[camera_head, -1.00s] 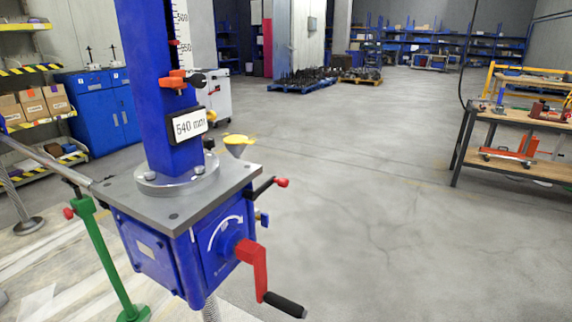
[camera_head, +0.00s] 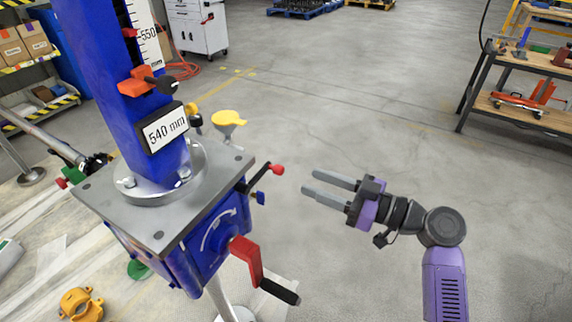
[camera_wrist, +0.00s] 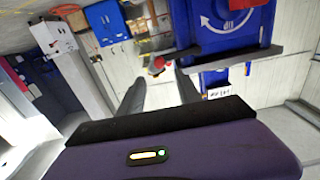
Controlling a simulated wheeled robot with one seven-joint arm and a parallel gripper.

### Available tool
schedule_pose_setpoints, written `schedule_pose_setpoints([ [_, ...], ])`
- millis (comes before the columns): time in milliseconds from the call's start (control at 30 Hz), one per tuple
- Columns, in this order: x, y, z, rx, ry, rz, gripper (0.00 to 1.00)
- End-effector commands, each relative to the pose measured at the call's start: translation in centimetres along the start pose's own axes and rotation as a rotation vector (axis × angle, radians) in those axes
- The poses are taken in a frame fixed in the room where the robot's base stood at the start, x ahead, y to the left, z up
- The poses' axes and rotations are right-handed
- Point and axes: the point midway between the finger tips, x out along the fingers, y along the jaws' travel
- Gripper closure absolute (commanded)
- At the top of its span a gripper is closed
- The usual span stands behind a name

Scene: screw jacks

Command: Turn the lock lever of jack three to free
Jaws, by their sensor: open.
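The blue screw jack (camera_head: 197,255) has a plate reading 540 mm (camera_head: 166,129). Its lock lever (camera_head: 258,180) is a thin black rod with a red knob, sticking out to the right below the top plate. My gripper (camera_head: 308,183) is open and empty, right of the lever, its fingers pointing at the knob with a gap between. In the wrist view the red knob (camera_wrist: 157,66) shows just beyond and between my fingertips (camera_wrist: 159,77). The jack's number is not readable.
A red crank with a black handle (camera_head: 248,260) hangs on the jack's front, below the lever. A yellow funnel (camera_head: 228,119) is behind the jack. A workbench (camera_head: 520,95) stands at the far right. The floor between is clear.

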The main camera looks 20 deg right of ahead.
Motion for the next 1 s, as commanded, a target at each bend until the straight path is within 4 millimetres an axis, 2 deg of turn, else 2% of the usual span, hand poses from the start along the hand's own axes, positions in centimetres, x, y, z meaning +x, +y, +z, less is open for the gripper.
schedule_pose_setpoints([
  [167, 1.4, -0.1, -0.1, -0.018, -0.003, -0.004, 0.59],
  [400, 5.1, -0.1, -0.1, -0.016, -0.004, -0.002, 0.59],
  [600, 7.2, 0.0, 0.0, -0.017, -0.003, 0.000, 0.59],
  [967, 7.8, 0.0, 0.1, -0.016, -0.003, 0.002, 0.59],
  [1000, 7.8, 0.0, 0.1, -0.016, -0.003, 0.002, 0.65],
])
